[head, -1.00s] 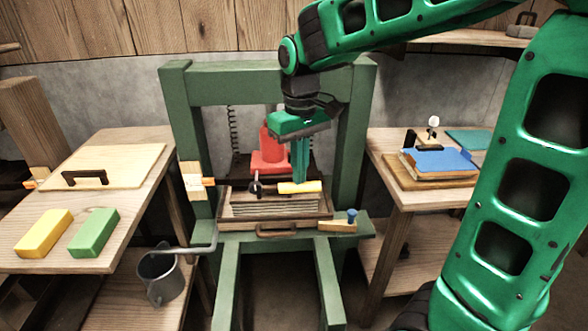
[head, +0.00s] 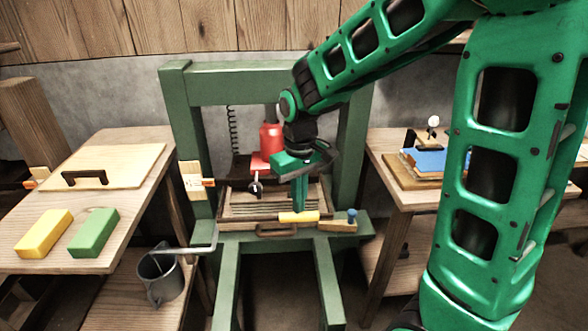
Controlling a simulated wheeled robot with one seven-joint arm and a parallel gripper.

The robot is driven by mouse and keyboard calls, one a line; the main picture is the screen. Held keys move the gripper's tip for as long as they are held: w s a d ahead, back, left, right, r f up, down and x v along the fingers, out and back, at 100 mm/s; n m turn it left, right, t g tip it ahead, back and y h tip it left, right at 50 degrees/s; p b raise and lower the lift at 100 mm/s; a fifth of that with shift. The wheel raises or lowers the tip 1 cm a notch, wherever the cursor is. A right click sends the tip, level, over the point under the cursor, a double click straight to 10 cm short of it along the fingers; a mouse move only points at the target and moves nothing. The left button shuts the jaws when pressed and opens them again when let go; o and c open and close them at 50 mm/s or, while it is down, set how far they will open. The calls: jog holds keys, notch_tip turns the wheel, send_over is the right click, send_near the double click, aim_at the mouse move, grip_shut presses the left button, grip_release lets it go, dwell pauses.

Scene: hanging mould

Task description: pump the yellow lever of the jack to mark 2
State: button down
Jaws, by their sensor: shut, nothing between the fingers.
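The red jack (head: 270,138) stands inside the green press frame (head: 176,120). The yellow lever (head: 298,217) is low in front of it, over the front edge of the tray. My gripper (head: 299,208) is shut and empty, pointing down, with its fingertips at the top of the lever; they seem to touch it. The lever's shaft and part of the jack are hidden behind my gripper. A pale scale board (head: 191,180) with an orange pointer (head: 208,183) is on the frame's left post. Its marks are too small to read.
A dark round-ended part (head: 256,188) sticks out left of my gripper. A blue knob (head: 351,214) on a wooden block stands right of the lever. Tables flank the press; the left one holds a yellow block (head: 43,233) and a green block (head: 93,233).

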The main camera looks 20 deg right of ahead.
jog(key=shift+f, duration=1.45)
notch_tip(320, 180, up, 13)
jog(key=shift+f, duration=0.2)
jog(key=shift+f, duration=6.45)
notch_tip(320, 180, up, 13)
jog(key=shift+r, duration=0.1)
